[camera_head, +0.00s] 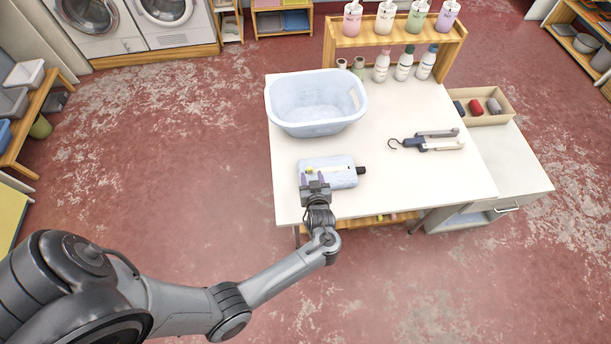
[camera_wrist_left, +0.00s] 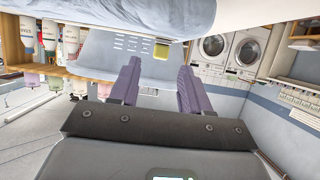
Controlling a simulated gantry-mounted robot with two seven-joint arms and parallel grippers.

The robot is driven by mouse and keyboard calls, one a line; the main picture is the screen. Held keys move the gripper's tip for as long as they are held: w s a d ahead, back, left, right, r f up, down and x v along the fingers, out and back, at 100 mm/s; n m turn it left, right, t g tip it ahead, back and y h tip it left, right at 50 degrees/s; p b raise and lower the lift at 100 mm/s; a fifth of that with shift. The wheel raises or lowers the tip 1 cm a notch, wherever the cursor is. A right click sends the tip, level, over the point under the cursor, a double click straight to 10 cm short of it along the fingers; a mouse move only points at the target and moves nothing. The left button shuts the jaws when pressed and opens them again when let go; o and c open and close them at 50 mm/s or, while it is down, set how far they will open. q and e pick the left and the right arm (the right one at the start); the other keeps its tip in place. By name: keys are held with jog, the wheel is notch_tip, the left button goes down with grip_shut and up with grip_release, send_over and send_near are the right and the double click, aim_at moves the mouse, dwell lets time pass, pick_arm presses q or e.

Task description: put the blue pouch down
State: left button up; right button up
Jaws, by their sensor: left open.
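The light blue pouch (camera_head: 338,173) lies on the white table near its front edge, with a dark cap on its right end. My left gripper (camera_head: 311,179) is at the pouch's left part, coming from the front edge. In the left wrist view its two purple fingers (camera_wrist_left: 156,82) are apart with nothing gripped between them. A pale blue surface, which looks like the pouch (camera_wrist_left: 150,12), fills the top of that view close to the fingers. I cannot tell whether the fingers touch it. A small yellow patch shows by the fingers. My right gripper is not in view.
A pale blue basket (camera_head: 316,104) stands behind the pouch. A hook-ended hanger with clips (camera_head: 428,142) lies to the right. A wooden rack (camera_head: 395,38) with several bottles stands at the back. A tray (camera_head: 498,112) of rolls is at the right. The table's front right (camera_head: 430,188) is clear.

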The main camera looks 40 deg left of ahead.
pick_arm(q)
jog(key=shift+v, duration=0.75)
jog(key=shift+s+f+m+h, duration=0.35)
jog(key=shift+s+h, duration=0.15)
jog(key=shift+h, duration=0.5)
jog(key=s+d+r+m+g+h, duration=0.1)
jog(key=s+d+r+m+h, duration=0.1)
jog(key=s, duration=0.5)
jog(key=s+d+r+m+g+h, duration=0.2)
jog(key=s+d+r+m+h, duration=0.1)
jog(key=s, duration=0.5)
jog(key=s+d+r+m+g+h, duration=0.2)
jog(key=s+d+r+m+h, duration=0.1)
jog(key=s+r+m, duration=0.3)
jog(key=shift+s+d+r, duration=0.6)
jog(key=shift+s+r, duration=0.15)
jog(key=shift+s, duration=0.25)
jog(key=shift+r, duration=0.1)
notch_tip(320, 180, up, 8)
jog(key=p, duration=0.8)
